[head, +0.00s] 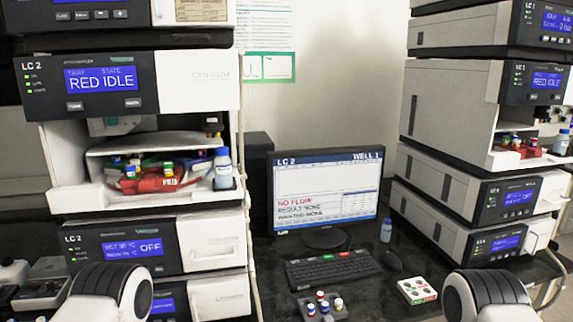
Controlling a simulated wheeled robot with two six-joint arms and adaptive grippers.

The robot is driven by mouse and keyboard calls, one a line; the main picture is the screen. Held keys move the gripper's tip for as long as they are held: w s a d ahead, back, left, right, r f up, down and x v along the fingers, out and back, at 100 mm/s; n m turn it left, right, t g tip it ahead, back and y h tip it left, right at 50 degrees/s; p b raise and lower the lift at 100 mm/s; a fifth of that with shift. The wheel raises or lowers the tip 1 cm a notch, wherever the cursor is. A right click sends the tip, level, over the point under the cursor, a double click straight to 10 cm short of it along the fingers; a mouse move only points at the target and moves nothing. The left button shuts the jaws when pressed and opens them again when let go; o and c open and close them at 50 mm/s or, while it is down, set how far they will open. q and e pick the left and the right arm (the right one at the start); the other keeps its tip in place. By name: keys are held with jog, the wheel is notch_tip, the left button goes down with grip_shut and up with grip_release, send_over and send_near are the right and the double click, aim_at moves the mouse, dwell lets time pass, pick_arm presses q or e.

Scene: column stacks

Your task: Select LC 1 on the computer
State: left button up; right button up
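The computer monitor (327,188) stands on the dark bench between two instrument stacks. Its screen is lit, with "LC 2" at the top left, "WELL 1" at the top right and a red "NO FLOW" line. Smaller lines below seem to read "NONE". The black keyboard (332,270) lies in front of it, with a few coloured keys along its back edge. A dark mouse (390,260) lies right of the keyboard. Parts of my arms show at the bottom left and bottom right. Neither gripper is in view.
The left stack (105,86) is labelled LC 2 and shows "RED IDLE"; a red vial tray (150,183) sits in its open bay. The right stack (450,100) has an open bay too. A small vial rack (322,308), a white box (416,291) and a bottle (386,231) stand near the keyboard.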

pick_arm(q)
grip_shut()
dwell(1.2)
